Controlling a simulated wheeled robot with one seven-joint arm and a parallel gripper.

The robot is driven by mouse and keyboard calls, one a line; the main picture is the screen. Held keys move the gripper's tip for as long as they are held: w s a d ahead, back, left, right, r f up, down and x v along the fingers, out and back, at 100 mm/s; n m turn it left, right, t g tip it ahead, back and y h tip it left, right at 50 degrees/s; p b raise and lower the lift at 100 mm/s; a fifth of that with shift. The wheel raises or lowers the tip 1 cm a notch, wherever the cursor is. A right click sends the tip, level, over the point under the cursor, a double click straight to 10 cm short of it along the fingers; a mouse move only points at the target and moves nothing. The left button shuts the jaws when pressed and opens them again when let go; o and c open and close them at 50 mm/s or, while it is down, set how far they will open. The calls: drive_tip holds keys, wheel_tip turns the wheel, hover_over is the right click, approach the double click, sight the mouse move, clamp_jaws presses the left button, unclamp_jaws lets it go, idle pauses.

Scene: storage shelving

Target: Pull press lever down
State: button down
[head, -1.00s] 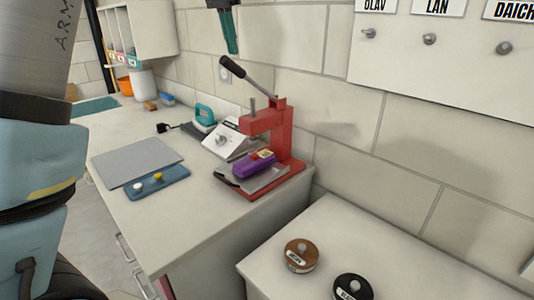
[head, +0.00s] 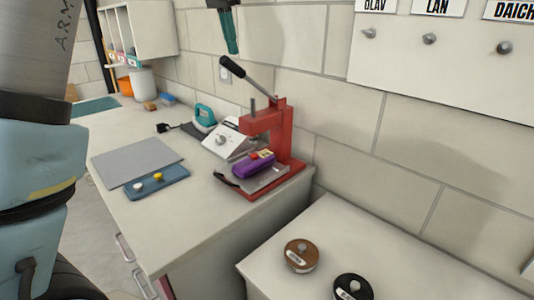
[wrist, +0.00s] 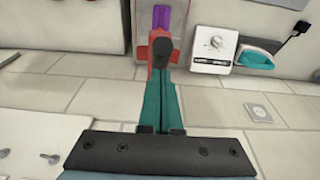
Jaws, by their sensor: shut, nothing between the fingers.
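The red press (head: 283,130) stands on the counter near its right end. Its lever (head: 260,78) slants up to the left and ends in a black grip (head: 232,67). My gripper (head: 234,50) has teal fingers, shut and empty, pointing down just above the black grip. In the wrist view the shut fingers (wrist: 161,74) line up with the black grip (wrist: 161,47), which covers part of the press. I cannot tell whether they touch it.
A white device with a knob (head: 220,140) and a teal iron-like tool (head: 204,117) stand left of the press. A grey board (head: 135,163) and blue tray (head: 157,183) lie farther left. The tiled wall (head: 300,45) is close behind the press.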

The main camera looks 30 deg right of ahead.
drive_tip(key=s+a+f+b, duration=0.1)
drive_tip(key=a+f+b, duration=0.2)
drive_tip(key=f+b, duration=0.6)
wheel_tip(320, 180, down, 3)
drive_tip(key=shift+a+r, duration=0.15)
drive_tip(key=shift+r, duration=0.05)
idle(1.6)
drive_tip(key=shift+r, duration=0.1)
wheel_tip(320, 180, up, 17)
drive_tip(key=p, duration=1.4)
drive_tip(key=shift+p, duration=0.3)
